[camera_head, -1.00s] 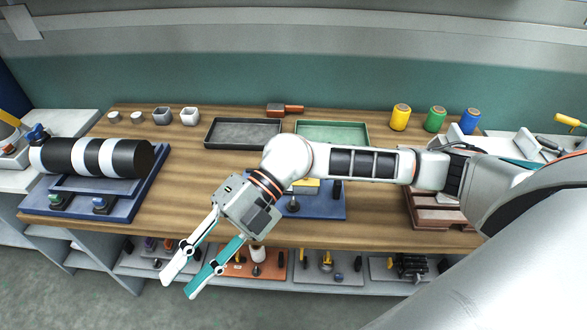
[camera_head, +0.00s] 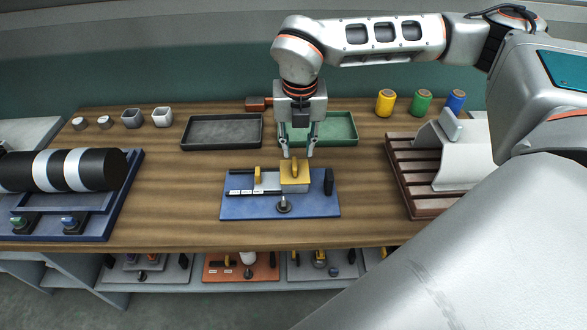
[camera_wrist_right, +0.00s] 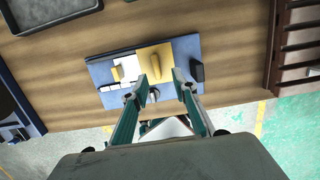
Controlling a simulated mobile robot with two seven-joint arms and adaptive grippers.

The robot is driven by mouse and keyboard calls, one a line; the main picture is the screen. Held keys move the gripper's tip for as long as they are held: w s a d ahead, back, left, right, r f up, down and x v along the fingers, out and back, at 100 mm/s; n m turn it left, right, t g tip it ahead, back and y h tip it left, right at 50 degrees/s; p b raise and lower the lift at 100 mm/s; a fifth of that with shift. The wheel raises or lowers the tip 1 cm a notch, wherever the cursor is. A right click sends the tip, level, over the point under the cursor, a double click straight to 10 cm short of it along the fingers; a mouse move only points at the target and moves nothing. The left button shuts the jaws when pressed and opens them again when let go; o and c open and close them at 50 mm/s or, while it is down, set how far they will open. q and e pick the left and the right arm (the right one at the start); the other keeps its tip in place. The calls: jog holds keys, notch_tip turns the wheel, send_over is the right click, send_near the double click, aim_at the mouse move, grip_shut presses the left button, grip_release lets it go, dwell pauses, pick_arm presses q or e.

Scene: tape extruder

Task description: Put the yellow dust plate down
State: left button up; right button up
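The yellow dust plate (camera_head: 295,177) sits on the blue board (camera_head: 312,208) on the wooden table, beside a pale strip. In the right wrist view the yellow plate (camera_wrist_right: 155,63) lies just ahead of the fingertips. My right gripper (camera_head: 299,153) points down over the back edge of the plate. Its two fingers stand apart with nothing seen held between them; the right wrist view (camera_wrist_right: 161,80) also shows them apart. I cannot tell whether the fingertips touch the plate. My left gripper is not in view.
The board also carries a small yellow block (camera_head: 257,175), a dark upright block (camera_head: 328,181) and a round-based post (camera_head: 283,205). A grey tray (camera_head: 184,134) and a green tray (camera_head: 355,132) lie behind. A brown slatted rack (camera_head: 405,180) stands right.

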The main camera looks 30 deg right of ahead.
aim_at(295, 163)
jog(key=f, duration=0.3)
jog(key=w+f, duration=0.1)
jog(key=f, duration=0.2)
jog(key=shift+w, duration=0.15)
grip_shut()
